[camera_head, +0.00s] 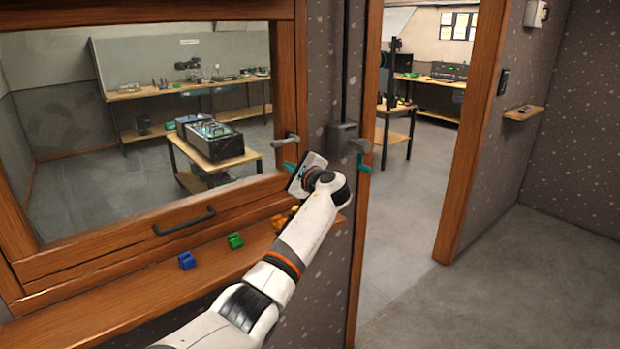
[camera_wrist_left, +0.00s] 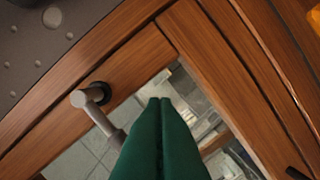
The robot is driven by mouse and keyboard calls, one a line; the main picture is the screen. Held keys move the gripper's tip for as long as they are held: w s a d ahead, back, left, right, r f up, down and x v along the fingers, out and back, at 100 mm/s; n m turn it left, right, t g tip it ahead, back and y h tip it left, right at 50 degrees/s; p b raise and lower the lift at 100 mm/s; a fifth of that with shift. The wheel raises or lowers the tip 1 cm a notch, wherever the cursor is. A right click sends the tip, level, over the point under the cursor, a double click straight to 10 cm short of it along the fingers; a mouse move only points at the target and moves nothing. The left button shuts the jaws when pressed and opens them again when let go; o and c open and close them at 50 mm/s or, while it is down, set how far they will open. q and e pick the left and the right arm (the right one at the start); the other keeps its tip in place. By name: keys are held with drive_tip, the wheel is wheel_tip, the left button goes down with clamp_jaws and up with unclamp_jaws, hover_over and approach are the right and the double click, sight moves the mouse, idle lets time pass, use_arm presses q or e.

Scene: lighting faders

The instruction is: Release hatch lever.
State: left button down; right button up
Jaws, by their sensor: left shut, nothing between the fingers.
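The grey hatch lever (camera_head: 285,140) sits on the right side of the wooden window frame. It also shows in the left wrist view (camera_wrist_left: 92,102), where its bar runs down toward my fingers and its end is partly hidden behind them. My left gripper (camera_head: 289,167) is shut and empty, just below the lever in the head view. Its green fingers are pressed together in the left wrist view (camera_wrist_left: 160,103), right of the lever. I cannot tell whether they touch it. My right gripper is not in view.
A dark pull handle (camera_head: 184,221) is on the sash's lower rail. Blue (camera_head: 186,261) and green (camera_head: 235,241) blocks lie on the wooden ledge (camera_head: 110,296). A grey box (camera_head: 343,138) is on the post beside the frame. An open doorway is at right.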

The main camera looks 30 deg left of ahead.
use_arm(q)
drive_tip(key=b+v, duration=0.1)
drive_tip(key=v, duration=0.5)
drive_tip(key=shift+s+d+r+b, duration=0.2)
drive_tip(key=shift+d+b, duration=0.1)
drive_tip(key=shift+b, duration=0.1)
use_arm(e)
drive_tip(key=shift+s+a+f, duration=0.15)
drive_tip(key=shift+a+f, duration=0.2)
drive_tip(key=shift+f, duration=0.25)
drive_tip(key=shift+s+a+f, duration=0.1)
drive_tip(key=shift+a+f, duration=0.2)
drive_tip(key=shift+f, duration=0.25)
use_arm(q)
drive_tip(key=shift+s+a, duration=0.1)
drive_tip(key=shift+a, duration=0.05)
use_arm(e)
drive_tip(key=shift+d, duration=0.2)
